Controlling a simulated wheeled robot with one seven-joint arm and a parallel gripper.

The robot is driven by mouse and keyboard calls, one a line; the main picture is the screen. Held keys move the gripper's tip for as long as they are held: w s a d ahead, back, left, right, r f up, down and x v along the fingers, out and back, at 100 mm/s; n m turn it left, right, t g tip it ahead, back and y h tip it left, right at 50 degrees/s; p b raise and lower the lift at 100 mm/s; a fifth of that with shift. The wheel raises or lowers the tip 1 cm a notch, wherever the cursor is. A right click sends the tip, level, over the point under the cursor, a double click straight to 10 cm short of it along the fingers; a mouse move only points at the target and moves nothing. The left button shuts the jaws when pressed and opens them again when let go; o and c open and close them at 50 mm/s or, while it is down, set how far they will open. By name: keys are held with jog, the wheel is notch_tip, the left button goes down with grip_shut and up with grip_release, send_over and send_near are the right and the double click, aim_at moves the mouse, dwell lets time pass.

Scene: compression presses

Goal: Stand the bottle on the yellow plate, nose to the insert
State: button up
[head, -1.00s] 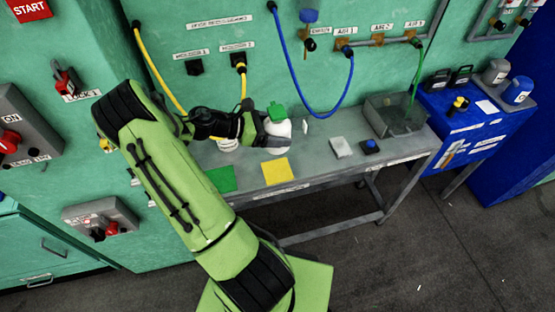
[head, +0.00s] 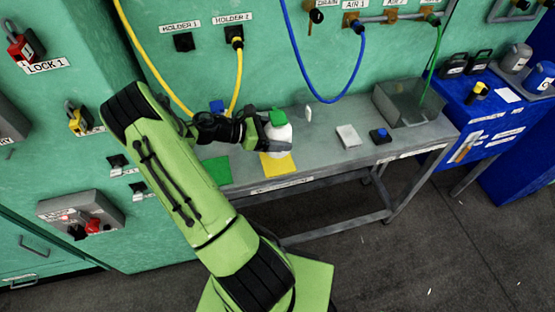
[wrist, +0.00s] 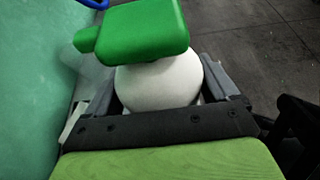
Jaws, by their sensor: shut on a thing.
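The white bottle (head: 283,141) with a green spray top (head: 277,117) is upright in my gripper (head: 264,133). In the wrist view, my gripper (wrist: 165,95) is shut around the white body (wrist: 160,85), with a grey finger at each side. The nose of the green top (wrist: 88,39) points left there. In the head view the bottle overlaps the back part of the yellow plate (head: 279,165); I cannot tell whether its base touches it. A small white upright piece (head: 308,113) stands behind and right of the bottle; I cannot tell whether it is the insert.
A green plate (head: 217,170) lies left of the yellow one. A pale block (head: 348,135), a blue-topped block (head: 380,136) and a metal bin (head: 408,101) are to the right. A blue hose (head: 325,99) hangs behind the table, beside a yellow one (head: 238,75).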

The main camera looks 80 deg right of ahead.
notch_tip(320, 180, down, 7)
jog(key=shift+b, duration=0.65)
jog(key=o, duration=1.2)
jog(key=p+v, duration=0.1)
jog(key=v, duration=1.1)
jog(key=shift+p, duration=0.4)
jog(key=shift+w+r, duration=0.1)
jog(key=shift+r, duration=0.05)
jog(key=w+a+r+m+t+y, duration=0.2)
jog(key=w+a+r+t, duration=0.3)
jog(key=a, duration=0.3)
jog(key=w+a+r+m+t+y, duration=0.1)
jog(key=w+a+r+m+t, duration=0.2)
jog(key=a+r+t, duration=0.35)
jog(key=s+a+r+t+y, duration=0.2)
jog(key=s+a+r, duration=0.2)
jog(key=a, duration=0.5)
jog(key=s+a+r+m+t+y, duration=0.1)
jog(key=s+a+r+t+y, duration=0.1)
jog(key=a, duration=0.8)
notch_tip(320, 180, up, 2)
jog(key=s+t, duration=0.1)
jog(key=s, duration=0.1)
jog(key=shift+s+a+t, duration=0.25)
jog(key=shift+a+t, duration=0.1)
